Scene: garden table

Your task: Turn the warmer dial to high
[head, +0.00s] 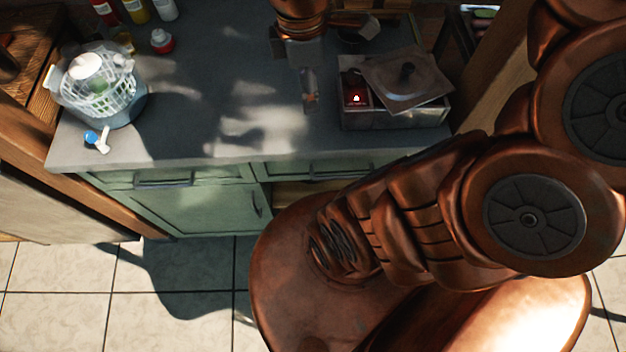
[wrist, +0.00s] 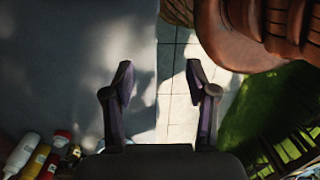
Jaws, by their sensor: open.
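A metal box (head: 395,119) that may be the warmer stands at the right of the counter in the head view. Its square lid (head: 408,78) with a dark knob lies tilted across the top, leaving the left part open. A dark red item (head: 355,92) with a small white mark shows in that opening. I cannot make out a dial in either view. My gripper (wrist: 158,82) is open and empty in the wrist view, above the counter's edge, with the floor beyond.
The grey counter (head: 215,100) is clear in the middle. Red, yellow and white bottles (head: 138,10) stand at the back left. A small glass (head: 309,90) stands left of the box. Green drawers (head: 190,175) are below.

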